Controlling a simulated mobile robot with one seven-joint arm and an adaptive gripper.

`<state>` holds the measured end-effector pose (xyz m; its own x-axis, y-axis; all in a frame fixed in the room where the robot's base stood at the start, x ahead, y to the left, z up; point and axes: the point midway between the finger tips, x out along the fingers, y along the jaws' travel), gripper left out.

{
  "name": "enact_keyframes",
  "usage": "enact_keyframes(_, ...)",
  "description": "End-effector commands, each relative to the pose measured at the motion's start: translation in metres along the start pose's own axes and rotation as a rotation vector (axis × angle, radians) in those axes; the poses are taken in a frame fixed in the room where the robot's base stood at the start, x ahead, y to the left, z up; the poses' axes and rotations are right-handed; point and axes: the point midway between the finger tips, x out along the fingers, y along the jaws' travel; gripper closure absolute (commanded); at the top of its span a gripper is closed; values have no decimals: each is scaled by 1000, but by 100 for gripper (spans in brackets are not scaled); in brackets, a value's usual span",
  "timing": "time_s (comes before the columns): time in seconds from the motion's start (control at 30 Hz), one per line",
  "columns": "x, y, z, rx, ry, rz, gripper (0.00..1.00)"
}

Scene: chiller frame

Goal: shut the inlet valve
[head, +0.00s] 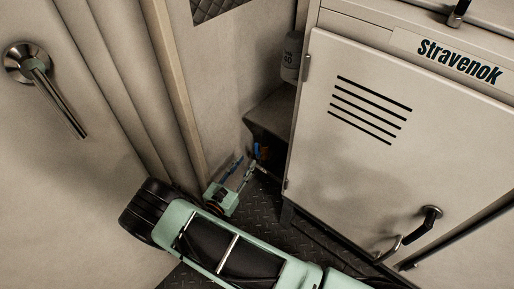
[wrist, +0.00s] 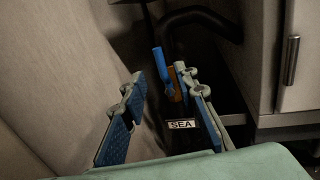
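A valve with a blue lever (wrist: 160,66) and an orange-brown body (wrist: 178,82) stands low in the dark corner beside the cabinet. A "SEA" label (wrist: 182,125) shows below it in the wrist view. The lever points roughly upward there. In the head view the valve is a small blue and orange patch (head: 262,151), partly lost in shadow. My gripper (wrist: 161,78) is open, with blue pads on its fingers. The lever appears between the fingertips in the wrist view, with no clear contact. In the head view my gripper (head: 249,170) is just in front of the valve.
The Stravenok cabinet (head: 385,130) closes off the right side. A wall panel with a metal handle (head: 46,88) is on the left. A dark hose (wrist: 205,18) curves behind the valve. Dark tread-plate floor (head: 262,213) lies below. The corner is narrow.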

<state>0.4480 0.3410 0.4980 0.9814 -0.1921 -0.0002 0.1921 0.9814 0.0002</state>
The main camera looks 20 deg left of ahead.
Motion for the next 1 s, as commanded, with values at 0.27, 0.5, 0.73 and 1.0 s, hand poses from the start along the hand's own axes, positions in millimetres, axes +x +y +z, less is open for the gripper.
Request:
enact_keyframes(0.27, 55, -2, -2, 0, -1, -5, 72)
enact_keyframes(0.5, 82, -1, 0, 1, 0, -4, 72)
enact_keyframes(0.73, 86, -1, 1, 0, 0, -3, 72)
enact_keyframes(1.0, 86, -1, 1, 0, 0, -3, 89)
